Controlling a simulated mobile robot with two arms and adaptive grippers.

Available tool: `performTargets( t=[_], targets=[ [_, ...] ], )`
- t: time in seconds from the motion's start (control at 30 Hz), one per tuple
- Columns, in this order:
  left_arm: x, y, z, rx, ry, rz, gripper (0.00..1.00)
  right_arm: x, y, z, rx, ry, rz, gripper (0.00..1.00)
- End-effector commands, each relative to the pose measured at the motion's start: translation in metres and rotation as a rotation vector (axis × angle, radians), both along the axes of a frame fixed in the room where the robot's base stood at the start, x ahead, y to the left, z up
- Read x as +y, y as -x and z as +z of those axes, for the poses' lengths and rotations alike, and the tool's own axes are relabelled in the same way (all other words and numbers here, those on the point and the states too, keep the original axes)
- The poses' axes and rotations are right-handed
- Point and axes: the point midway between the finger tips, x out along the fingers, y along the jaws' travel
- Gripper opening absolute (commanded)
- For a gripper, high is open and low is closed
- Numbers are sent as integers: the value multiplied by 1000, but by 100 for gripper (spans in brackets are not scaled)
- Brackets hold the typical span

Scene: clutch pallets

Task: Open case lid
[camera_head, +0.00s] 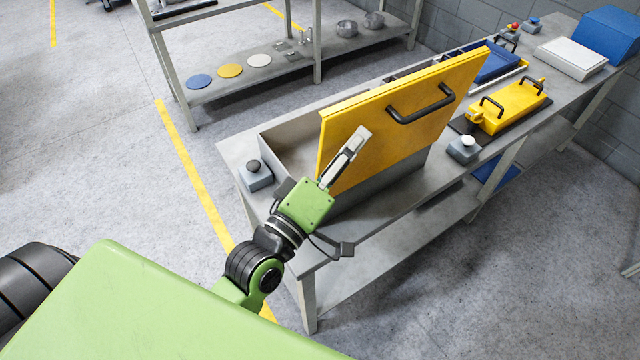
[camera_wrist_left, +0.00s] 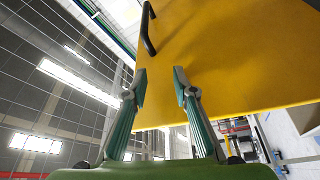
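The case (camera_head: 291,144) is a grey box on the workbench. Its yellow lid (camera_head: 385,142) stands raised and tilted above it, with its black-handled face toward me. The handle (camera_head: 420,104) is at the upper right of that face. My left gripper (camera_head: 353,147) is in front of the lower left part of the lid, away from the handle; whether it touches the lid is not clear. In the left wrist view the fingertips (camera_wrist_left: 160,84) stand apart with nothing held between them, and the lid (camera_wrist_left: 235,60) fills the upper right. My right gripper is not in view.
A button box with a black knob (camera_head: 254,177) sits left of the case, and one with a white knob (camera_head: 463,148) sits right. A yellow case (camera_head: 508,108) and a blue box (camera_head: 608,38) lie farther right. A shelf (camera_head: 235,85) with discs stands behind.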

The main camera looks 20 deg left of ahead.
Motion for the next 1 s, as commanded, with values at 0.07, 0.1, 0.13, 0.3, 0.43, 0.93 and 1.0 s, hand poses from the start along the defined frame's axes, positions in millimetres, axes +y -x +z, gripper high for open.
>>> performTargets(
  t=[0.07, 0.1, 0.13, 0.3, 0.43, 0.93, 1.0],
  targets=[
    [2, 6, -2, -1, -2, 1, 26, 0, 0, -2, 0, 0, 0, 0],
    [3, 8, -2, 0, -2, 2, 26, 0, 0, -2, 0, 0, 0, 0],
    [3, 10, -3, -1, -2, 1, 26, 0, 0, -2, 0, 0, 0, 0],
    [6, 22, -6, -1, -2, 1, 26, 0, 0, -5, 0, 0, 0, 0],
    [9, 30, -8, -1, -1, 1, 26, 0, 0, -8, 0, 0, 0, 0],
    [17, 63, -16, 1, -1, 0, 26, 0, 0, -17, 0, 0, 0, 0],
    [18, 68, -17, 1, 0, 0, 26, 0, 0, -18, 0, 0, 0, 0]
  ],
)
